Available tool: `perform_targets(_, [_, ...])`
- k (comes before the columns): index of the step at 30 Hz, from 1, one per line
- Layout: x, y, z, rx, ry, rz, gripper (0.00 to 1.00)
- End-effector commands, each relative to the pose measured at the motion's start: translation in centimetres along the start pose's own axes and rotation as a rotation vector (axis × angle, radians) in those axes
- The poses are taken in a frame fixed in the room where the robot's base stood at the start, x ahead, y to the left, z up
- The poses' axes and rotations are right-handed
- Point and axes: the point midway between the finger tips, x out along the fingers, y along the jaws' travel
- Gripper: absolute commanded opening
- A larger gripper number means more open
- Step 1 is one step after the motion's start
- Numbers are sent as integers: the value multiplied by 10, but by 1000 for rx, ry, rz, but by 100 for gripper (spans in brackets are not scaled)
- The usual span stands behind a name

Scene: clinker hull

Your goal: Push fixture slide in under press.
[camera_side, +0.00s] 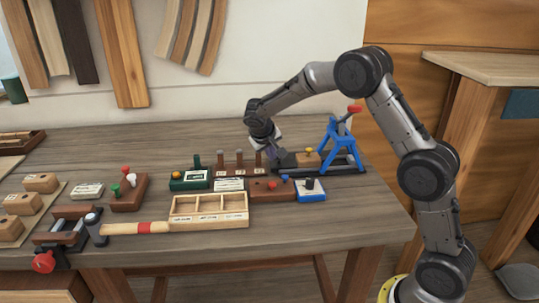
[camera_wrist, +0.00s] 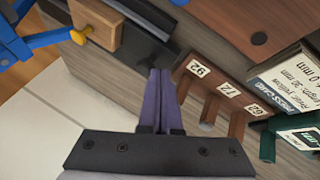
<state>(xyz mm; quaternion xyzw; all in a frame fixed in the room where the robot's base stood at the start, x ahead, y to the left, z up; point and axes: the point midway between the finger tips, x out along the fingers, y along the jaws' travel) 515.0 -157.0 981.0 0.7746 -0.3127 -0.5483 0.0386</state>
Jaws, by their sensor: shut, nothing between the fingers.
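The blue press (camera_side: 340,140) with a red-tipped lever stands at the right rear of the bench; part of it shows in the wrist view (camera_wrist: 12,45). My gripper (camera_side: 275,148) is low at the slide's left end, on the side away from the press. Its purple fingers (camera_wrist: 160,72) are shut and empty, close to the dark plate; contact cannot be told.
A brown rack with number labels (camera_wrist: 215,88) stands close beside my fingers. A green box (camera_side: 190,180), a brown block (camera_side: 270,190), a blue block (camera_side: 310,190) and a divided wooden tray (camera_side: 208,211) crowd the front. Bare bench lies behind.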

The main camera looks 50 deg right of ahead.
Motion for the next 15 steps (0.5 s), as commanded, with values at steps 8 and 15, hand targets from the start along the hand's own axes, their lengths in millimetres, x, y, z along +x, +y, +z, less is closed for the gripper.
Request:
perform_targets(8, [5,22,9,4,-1,3,0])
perform_targets(15, [19,75,34,6,-2,3,0])
